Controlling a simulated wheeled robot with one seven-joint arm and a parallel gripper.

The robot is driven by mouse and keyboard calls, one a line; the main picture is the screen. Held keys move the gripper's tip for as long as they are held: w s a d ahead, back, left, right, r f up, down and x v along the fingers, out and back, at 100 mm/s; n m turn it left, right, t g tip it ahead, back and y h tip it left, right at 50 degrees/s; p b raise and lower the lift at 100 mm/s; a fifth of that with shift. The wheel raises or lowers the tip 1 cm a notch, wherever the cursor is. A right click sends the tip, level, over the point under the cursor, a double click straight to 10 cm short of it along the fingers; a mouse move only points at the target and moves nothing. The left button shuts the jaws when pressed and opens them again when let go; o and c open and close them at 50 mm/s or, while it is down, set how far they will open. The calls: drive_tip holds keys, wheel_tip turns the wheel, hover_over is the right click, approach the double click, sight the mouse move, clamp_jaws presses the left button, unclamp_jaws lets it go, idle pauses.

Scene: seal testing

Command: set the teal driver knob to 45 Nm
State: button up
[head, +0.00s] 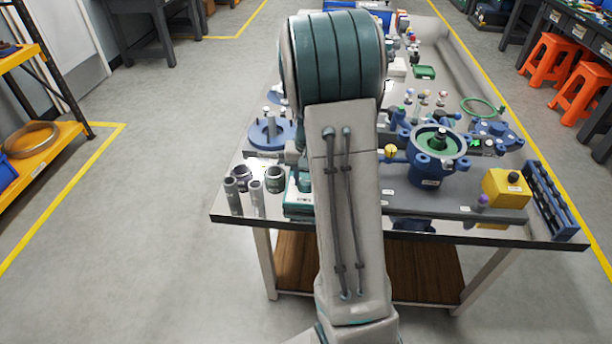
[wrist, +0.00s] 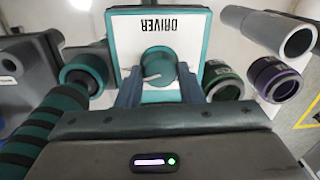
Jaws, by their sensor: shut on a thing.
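The teal driver knob (wrist: 158,66) sits on the white face of the driver box (wrist: 195,22), which reads upside down in the wrist view. The knob carries a pale pointer mark toward its lower left. My gripper (wrist: 160,84) is shut on the knob, with one blue-grey finger on each side. The scale marks around the knob are too small or hidden to read. In the head view the driver box (head: 298,205) shows only in part, because my arm covers it and my gripper.
Grey tubes and sockets (head: 240,190) stand left of the box. A blue valve body (head: 430,158) and a yellow box (head: 507,188) stand to the right. In the wrist view, ringed sockets (wrist: 272,78) lie close at the right and a teal-ended cylinder (wrist: 85,72) at the left.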

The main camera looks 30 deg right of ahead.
drive_tip(key=shift+m, duration=0.6)
drive_tip(key=o, duration=1)
drive_tip(key=shift+c, duration=0.2)
wheel_tip(320, 180, up, 14)
drive_tip(key=p, duration=0.1)
drive_tip(key=shift+s+d, duration=0.15)
drive_tip(key=shift+d, duration=0.05)
drive_tip(key=shift+f, duration=0.1)
